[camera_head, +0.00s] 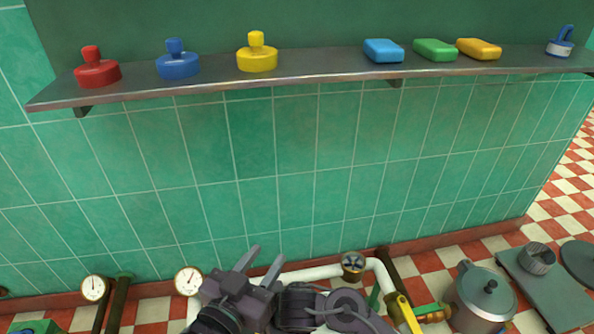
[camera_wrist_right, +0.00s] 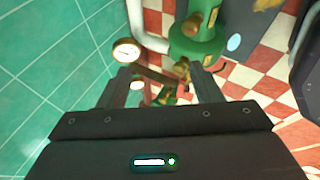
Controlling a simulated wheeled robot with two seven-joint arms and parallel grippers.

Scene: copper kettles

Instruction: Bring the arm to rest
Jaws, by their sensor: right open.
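My right gripper shows in the right wrist view (camera_wrist_right: 162,78). Its two fingers are spread. Green pipework (camera_wrist_right: 195,45) and red-white floor show beyond them, and I see nothing held.
A shelf (camera_head: 330,64) holds red, blue and yellow round-knobbed pieces (camera_head: 257,56) and coloured blocks (camera_head: 434,49). Gauges (camera_head: 94,288), pipes and a valve (camera_head: 353,265) line the wall's foot. A grey kettle (camera_head: 482,297) stands at lower right. The wall between is bare.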

